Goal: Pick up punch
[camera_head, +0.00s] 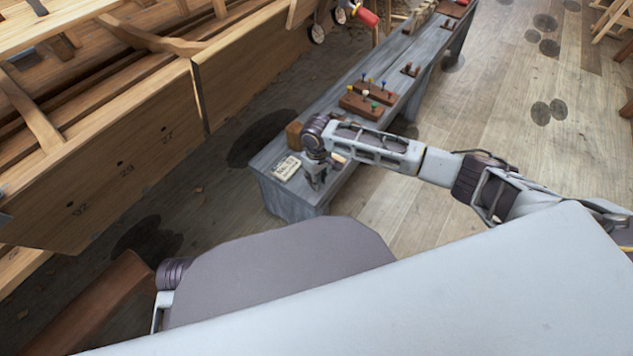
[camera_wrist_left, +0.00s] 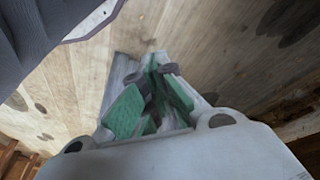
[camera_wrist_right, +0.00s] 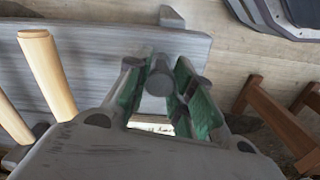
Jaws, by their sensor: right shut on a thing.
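The punch (camera_wrist_right: 158,78) shows in the right wrist view as a grey, round-ended metal piece between the green finger pads. My right gripper (camera_head: 315,180) is shut on it over the near end of the grey bench; it also shows in the right wrist view (camera_wrist_right: 163,68). In the head view the punch cannot be made out, and the gripper hides it. Its lower end and any gap to the bench cannot be told. My left gripper (camera_wrist_left: 152,76) shows only in the left wrist view, with no thing clearly held between its green pads; its opening is unclear.
The long grey bench (camera_head: 270,185) carries a paper card (camera_head: 287,168), a wooden block (camera_head: 294,134) and brown racks with coloured pegs (camera_head: 362,105). Two pale wooden handles (camera_wrist_right: 47,72) stand close beside my right gripper. The planked hull (camera_head: 120,165) fills the left.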

